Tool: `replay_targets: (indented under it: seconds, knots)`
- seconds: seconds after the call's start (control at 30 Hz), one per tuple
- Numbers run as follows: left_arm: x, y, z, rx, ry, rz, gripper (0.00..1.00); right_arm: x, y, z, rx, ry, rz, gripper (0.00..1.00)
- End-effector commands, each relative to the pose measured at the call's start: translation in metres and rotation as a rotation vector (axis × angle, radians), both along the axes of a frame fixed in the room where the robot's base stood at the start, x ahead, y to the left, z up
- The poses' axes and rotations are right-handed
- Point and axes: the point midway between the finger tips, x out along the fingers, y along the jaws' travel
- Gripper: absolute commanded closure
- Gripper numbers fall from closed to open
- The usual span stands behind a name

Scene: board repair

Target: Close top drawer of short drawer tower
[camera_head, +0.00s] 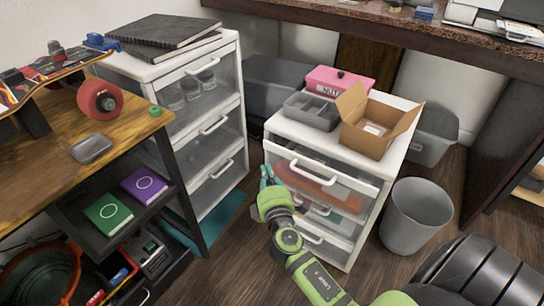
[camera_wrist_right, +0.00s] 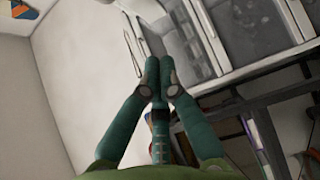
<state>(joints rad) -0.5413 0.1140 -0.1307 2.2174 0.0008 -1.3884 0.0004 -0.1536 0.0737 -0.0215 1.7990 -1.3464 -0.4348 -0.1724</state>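The short drawer tower (camera_head: 275,125) is white with clear drawer fronts and stands right of centre in the head view. Its top drawer (camera_head: 330,188) has a white handle and shows something orange-red through the front. I cannot tell exactly how far it stands out. My green right arm reaches up to the tower's left front side. The right gripper (camera_head: 267,176) is by the left end of the top drawer; contact is unclear. In the right wrist view, the right gripper (camera_wrist_right: 159,62) has its fingertips together with nothing visible between them. My left gripper is not in view.
A pink box (camera_head: 341,80), a grey organizer (camera_head: 311,111) and an open cardboard box (camera_head: 371,125) sit on the tower. A grey bin (camera_head: 417,215) stands at its right. A taller drawer tower (camera_head: 236,62) and wooden workbench (camera_head: 125,130) stand left, with floor between.

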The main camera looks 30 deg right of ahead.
Motion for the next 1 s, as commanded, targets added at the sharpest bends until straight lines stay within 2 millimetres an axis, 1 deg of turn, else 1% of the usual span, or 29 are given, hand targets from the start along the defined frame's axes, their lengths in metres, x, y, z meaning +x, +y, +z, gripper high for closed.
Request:
replay_targets:
  seconds: [0.03, 0.13, 0.2, 0.4, 0.53, 0.83, 0.93, 1.0]
  knots:
    - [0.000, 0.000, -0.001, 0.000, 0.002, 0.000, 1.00, 0.011, -0.005, 0.001, -0.001, -0.002, 0.000, 1.00]
    - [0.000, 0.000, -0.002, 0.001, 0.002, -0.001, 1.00, 0.029, -0.013, 0.001, -0.002, -0.001, -0.001, 1.00]
    - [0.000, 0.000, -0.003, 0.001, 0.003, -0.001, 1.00, 0.031, -0.026, 0.001, -0.003, 0.001, -0.003, 1.00]
    - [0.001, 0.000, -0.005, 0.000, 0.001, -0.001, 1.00, 0.039, -0.044, 0.000, 0.000, 0.000, -0.001, 1.00]
    - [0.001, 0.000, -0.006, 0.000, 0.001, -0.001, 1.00, 0.040, -0.048, 0.000, 0.002, 0.000, -0.002, 1.00]
    - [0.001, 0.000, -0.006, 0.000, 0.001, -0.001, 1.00, 0.040, -0.049, 0.000, 0.002, 0.000, -0.002, 1.00]
    - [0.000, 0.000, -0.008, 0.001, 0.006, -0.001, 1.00, 0.045, -0.059, -0.001, -0.003, 0.000, -0.002, 1.00]
    - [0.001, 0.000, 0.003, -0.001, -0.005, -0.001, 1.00, 0.050, -0.071, -0.002, -0.003, 0.001, -0.002, 1.00]
